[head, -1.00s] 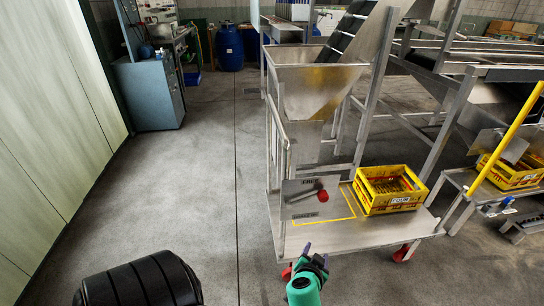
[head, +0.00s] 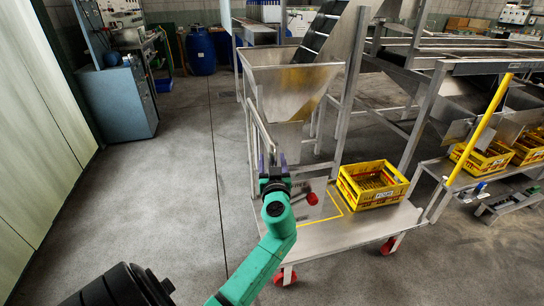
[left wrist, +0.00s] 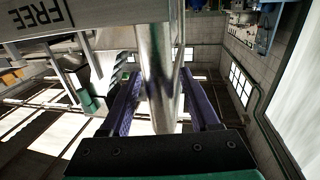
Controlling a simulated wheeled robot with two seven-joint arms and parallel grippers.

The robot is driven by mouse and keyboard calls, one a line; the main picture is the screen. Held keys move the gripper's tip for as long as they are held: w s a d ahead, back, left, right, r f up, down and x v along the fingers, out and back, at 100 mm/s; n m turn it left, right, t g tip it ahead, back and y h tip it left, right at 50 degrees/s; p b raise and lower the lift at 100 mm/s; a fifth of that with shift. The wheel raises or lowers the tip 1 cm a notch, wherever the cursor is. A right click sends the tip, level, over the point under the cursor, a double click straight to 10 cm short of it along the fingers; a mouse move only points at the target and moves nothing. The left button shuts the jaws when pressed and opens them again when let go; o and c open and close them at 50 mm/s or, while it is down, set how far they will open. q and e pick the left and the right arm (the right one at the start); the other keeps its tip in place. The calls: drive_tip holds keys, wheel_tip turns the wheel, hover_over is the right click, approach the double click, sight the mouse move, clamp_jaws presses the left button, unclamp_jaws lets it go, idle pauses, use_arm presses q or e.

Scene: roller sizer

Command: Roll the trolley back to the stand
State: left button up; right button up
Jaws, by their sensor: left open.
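The trolley (head: 330,237) is a low metal platform on red wheels, with a yellow crate (head: 372,185) on its deck. A tall tubular handle rail (head: 262,125) stands at its left end. A panel with a red-knobbed lever (head: 312,198) is beside the rail, and a plate marked FREE shows in the left wrist view (left wrist: 45,18). My left gripper (head: 272,162) is at the rail. In the left wrist view its purple fingers (left wrist: 160,90) are open, with the round metal bar (left wrist: 158,75) between them. My right gripper is out of view. Which structure is the stand, I cannot tell.
A metal hopper (head: 290,85) rises behind the trolley's deck. A framed machine with a yellow post (head: 480,130) and more yellow crates (head: 482,158) stands at right. A blue-grey cabinet (head: 120,100) and blue barrel (head: 200,52) are at back left. The floor at left is clear.

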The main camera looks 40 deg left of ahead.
use_arm(q)
drive_tip(key=shift+w+a, duration=0.2)
drive_tip(key=shift+a, duration=0.05)
clamp_jaws()
drive_tip(key=shift+f, duration=0.1)
idle(1.2)
